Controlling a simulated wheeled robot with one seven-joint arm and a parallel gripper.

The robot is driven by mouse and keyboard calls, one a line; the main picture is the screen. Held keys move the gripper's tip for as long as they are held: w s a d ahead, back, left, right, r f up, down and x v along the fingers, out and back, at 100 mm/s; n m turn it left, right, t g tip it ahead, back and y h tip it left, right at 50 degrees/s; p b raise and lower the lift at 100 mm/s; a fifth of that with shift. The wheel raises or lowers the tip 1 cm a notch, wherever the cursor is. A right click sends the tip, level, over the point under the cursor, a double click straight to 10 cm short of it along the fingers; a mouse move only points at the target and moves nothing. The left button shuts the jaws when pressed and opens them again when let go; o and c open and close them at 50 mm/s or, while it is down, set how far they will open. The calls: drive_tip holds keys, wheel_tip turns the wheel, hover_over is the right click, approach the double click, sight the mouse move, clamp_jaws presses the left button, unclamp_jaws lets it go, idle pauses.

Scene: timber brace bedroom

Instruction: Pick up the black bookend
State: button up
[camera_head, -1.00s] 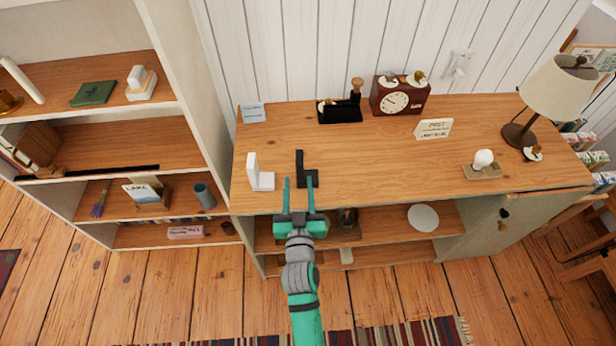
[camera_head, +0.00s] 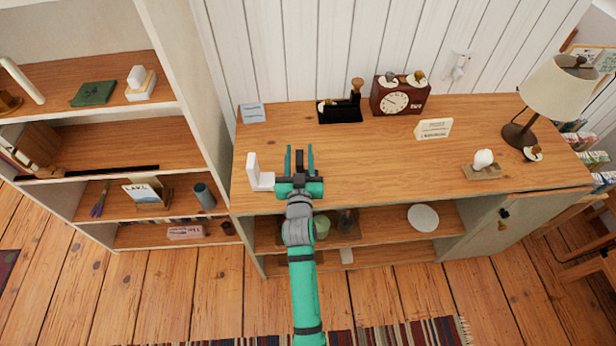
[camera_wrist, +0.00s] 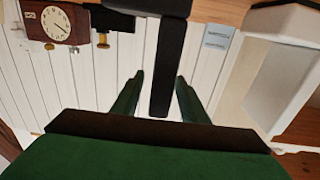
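The black bookend (camera_head: 300,158) stands upright near the front edge of the wooden cabinet top, partly hidden behind my gripper. My gripper (camera_head: 299,150) is open, with one green finger on each side of the bookend's upright plate. In the wrist view the bookend's dark upright (camera_wrist: 168,68) shows between the two finger tips (camera_wrist: 158,82). Gaps show on both sides of it there, the right one narrower. I see no clear contact.
A white bookend (camera_head: 254,171) stands just left of my gripper; it is also large at the right in the wrist view (camera_wrist: 285,75).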

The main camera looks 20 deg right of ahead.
drive_tip(key=shift+x, duration=0.85)
drive_tip(key=shift+s, duration=0.1)
clamp_jaws()
idle(0.6)
drive_tip(key=shift+r, duration=0.15)
